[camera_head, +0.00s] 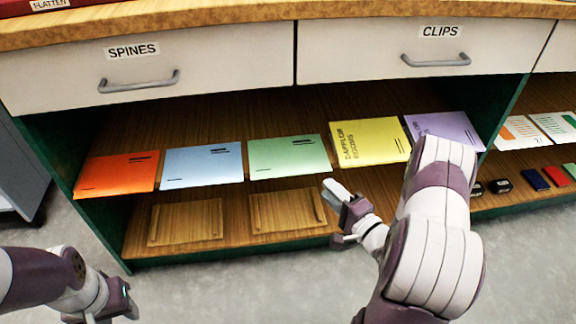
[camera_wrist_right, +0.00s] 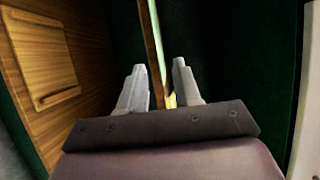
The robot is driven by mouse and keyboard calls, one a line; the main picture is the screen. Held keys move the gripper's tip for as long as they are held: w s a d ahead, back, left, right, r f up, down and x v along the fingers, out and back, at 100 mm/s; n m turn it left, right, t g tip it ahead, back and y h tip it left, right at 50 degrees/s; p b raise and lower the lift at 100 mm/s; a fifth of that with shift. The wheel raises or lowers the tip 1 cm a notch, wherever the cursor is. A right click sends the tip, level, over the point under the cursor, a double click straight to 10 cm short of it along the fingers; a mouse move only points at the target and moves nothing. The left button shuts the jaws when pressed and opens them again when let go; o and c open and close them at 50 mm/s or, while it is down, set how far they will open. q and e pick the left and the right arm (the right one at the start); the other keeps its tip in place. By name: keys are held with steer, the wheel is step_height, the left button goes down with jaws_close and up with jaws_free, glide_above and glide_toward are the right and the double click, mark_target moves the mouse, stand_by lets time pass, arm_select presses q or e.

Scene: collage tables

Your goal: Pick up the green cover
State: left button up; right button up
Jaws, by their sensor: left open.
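The green cover (camera_head: 289,155) lies flat on the wooden shelf under the drawers, between the blue and yellow covers. My right gripper (camera_head: 334,190) is just in front of the row, near the green cover's front right corner, and appears apart from it. In the right wrist view its two fingers (camera_wrist_right: 160,72) are spread, with a thin wood-coloured edge running between and beyond them. A small yellow patch (camera_wrist_right: 172,101) shows there too. I cannot tell whether they touch either. My left gripper (camera_head: 123,300) is open and empty low at the left, over the floor.
Orange (camera_head: 116,173), blue (camera_head: 203,164), yellow (camera_head: 369,141) and purple (camera_head: 440,127) covers share the shelf. Two wooden panels (camera_head: 186,222) lie in front. The SPINES (camera_head: 190,62) and CLIPS (camera_head: 425,50) drawers overhang. A dark green divider (camera_head: 507,105) stands at right.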

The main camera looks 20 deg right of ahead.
mark_target(305, 167)
steer(key=b+x, duration=0.1)
steer(key=x, duration=0.1)
steer(key=b+x, duration=0.1)
steer(key=x, duration=0.1)
steer(key=f+b+x, duration=0.1)
steer(key=b+x, duration=0.1)
steer(key=shift+w, duration=0.35)
steer(key=shift+w+r, duration=0.25)
steer(key=shift+r, duration=0.05)
jaws_close()
